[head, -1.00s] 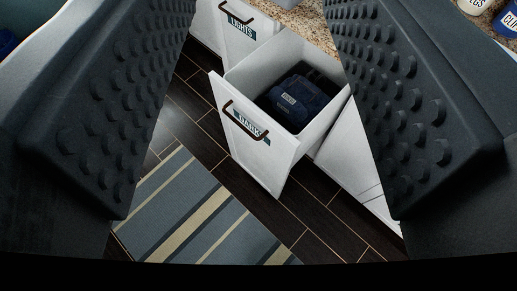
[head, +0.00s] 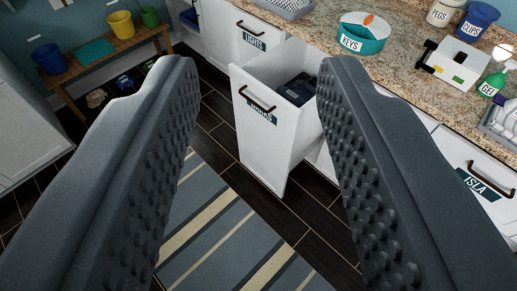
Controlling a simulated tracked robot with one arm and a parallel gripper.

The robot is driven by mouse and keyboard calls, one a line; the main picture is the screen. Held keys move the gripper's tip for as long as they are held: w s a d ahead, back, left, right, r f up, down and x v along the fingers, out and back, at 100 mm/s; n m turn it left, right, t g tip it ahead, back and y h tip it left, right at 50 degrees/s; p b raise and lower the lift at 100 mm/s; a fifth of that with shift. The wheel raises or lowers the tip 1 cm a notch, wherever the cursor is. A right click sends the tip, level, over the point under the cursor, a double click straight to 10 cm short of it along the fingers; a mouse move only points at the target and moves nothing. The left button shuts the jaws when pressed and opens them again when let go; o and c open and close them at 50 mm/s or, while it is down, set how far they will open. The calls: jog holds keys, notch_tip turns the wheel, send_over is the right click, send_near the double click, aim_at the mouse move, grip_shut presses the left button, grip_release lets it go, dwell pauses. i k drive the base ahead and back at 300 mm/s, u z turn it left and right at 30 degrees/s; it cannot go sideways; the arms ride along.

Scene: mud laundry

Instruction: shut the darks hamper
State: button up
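The darks hamper (head: 262,140) is a white pull-out bin with a brown handle and a teal label reading DARKS. It stands pulled out from under the granite counter, with its open top showing. Dark blue cloth (head: 297,90) lies inside it. My gripper (head: 258,80) is open and empty, with its two studded dark fingers wide apart. The hamper shows between the fingers, beyond them, and I see no contact. The right finger hides part of the hamper's right side.
The lights hamper (head: 252,41) is left of it, looking shut. The counter (head: 400,75) holds a keys bowl (head: 364,35), a white box (head: 457,62) and a gel bottle (head: 492,84). A drawer labelled ISLA (head: 474,181) is at right. A bench (head: 100,55) with buckets stands back left. A striped rug (head: 225,235) covers the floor.

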aim_at(274, 135)
jog(key=u, duration=1.05)
jog(key=i, duration=1.25)
jog(key=u, duration=0.9)
